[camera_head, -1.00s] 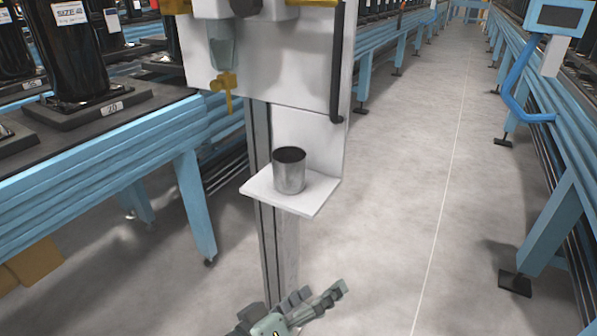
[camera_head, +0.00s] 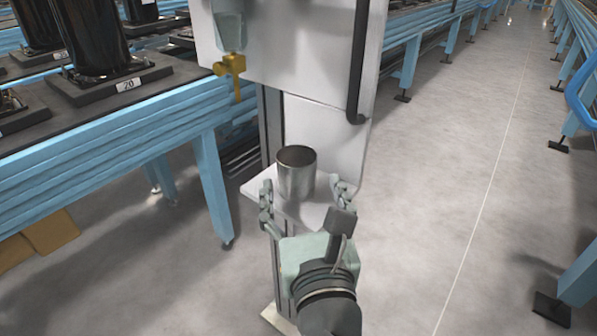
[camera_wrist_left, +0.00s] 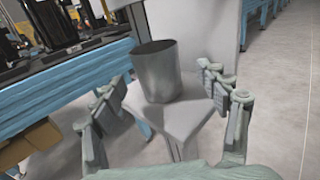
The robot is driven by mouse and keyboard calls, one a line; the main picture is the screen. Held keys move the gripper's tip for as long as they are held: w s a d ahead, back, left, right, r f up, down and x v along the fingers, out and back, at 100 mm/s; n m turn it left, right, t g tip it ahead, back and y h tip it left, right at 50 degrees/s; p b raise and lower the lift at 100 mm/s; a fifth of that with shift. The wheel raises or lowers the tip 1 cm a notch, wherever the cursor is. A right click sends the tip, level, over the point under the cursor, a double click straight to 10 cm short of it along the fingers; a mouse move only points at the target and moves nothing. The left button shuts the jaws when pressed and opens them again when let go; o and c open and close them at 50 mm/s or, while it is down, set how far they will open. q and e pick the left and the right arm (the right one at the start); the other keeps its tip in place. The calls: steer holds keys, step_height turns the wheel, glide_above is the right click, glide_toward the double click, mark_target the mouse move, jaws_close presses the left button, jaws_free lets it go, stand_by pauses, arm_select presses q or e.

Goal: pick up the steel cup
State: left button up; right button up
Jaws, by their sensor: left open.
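The steel cup (camera_head: 296,176) stands upright on a small white shelf (camera_head: 257,187) fixed to a post. My left gripper (camera_head: 305,192) is open, in front of the shelf, with one finger toward each side of the cup. In the left wrist view the cup (camera_wrist_left: 157,75) stands beyond and between the spread fingertips (camera_wrist_left: 163,85), on the white shelf (camera_wrist_left: 178,125). I see no contact between fingers and cup. The gripper's palm and wrist hide part of the shelf's front and the post. My right gripper is not in view.
A white panel (camera_head: 300,50) rises behind the cup, with a yellow valve (camera_head: 232,68) at its left and a black pipe (camera_head: 358,70) at its right. A blue conveyor (camera_head: 120,135) with black parts runs at left. The aisle floor (camera_head: 440,170) is clear at right.

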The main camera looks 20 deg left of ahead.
mark_target(299, 180)
arm_select(q)
steer(key=x, duration=0.4)
steer(key=shift+a+r+p, duration=0.1)
steer(key=shift+a+p, duration=0.05)
steer(key=shift+p, duration=0.2)
steer(key=shift+w+a, duration=0.25)
steer(key=shift+w, duration=0.2)
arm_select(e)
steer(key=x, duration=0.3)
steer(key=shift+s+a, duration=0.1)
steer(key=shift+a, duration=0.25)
arm_select(q)
steer(key=shift+c, duration=0.6)
steer(key=c, duration=1.3)
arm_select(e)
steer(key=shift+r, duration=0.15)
